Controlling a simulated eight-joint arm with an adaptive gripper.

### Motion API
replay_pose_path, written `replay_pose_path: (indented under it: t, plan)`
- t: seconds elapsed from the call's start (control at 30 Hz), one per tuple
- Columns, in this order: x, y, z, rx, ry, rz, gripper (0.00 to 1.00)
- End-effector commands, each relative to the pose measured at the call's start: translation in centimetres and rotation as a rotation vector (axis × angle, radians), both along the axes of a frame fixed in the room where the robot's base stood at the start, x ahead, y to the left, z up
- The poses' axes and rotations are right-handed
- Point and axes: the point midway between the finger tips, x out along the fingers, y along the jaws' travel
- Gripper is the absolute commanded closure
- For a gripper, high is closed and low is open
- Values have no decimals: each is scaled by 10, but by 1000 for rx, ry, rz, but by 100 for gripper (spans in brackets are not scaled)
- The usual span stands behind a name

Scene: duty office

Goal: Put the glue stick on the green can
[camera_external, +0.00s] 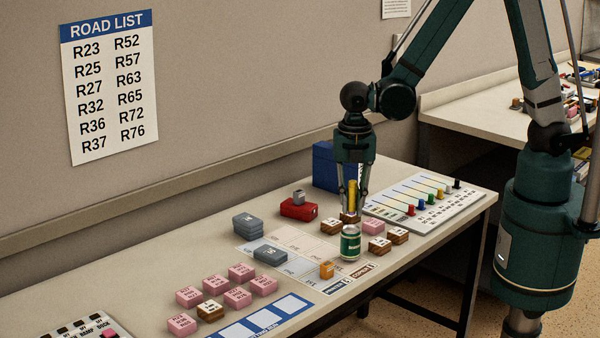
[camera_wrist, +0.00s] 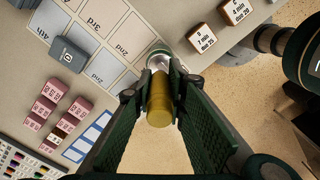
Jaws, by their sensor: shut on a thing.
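My gripper (camera_external: 353,200) is shut on a yellow glue stick (camera_external: 352,190) and holds it roughly upright. The glue stick (camera_wrist: 159,102) also shows between the fingers in the wrist view. The green can (camera_external: 350,244) stands upright on the table, just below the gripper in the external view. Its pale, round top (camera_wrist: 158,54) shows just beyond the fingertips in the wrist view, partly hidden by them. The glue stick's lower end appears above the can, with a small gap between them in the external view. I cannot tell how well they line up in depth.
Brown blocks (camera_external: 379,246) and a pink block (camera_external: 373,227) stand close to the can's right. A grey block (camera_external: 270,254) and an orange block (camera_external: 327,269) are to its left. A blue box (camera_external: 325,165) and a peg board (camera_external: 425,206) are behind. Several pink blocks (camera_external: 237,298) sit front left.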

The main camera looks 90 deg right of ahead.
Motion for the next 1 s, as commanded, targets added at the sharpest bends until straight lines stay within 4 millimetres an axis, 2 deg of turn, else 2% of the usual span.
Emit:
replay_pose_path:
  t: [0.17, 0.6, 1.0]
  plan:
    - [0, 0, -4, 0, 0, 0, 95]
    - [0, 0, -38, 0, 0, 0, 95]
    - [0, 0, -42, 0, 0, 0, 95]
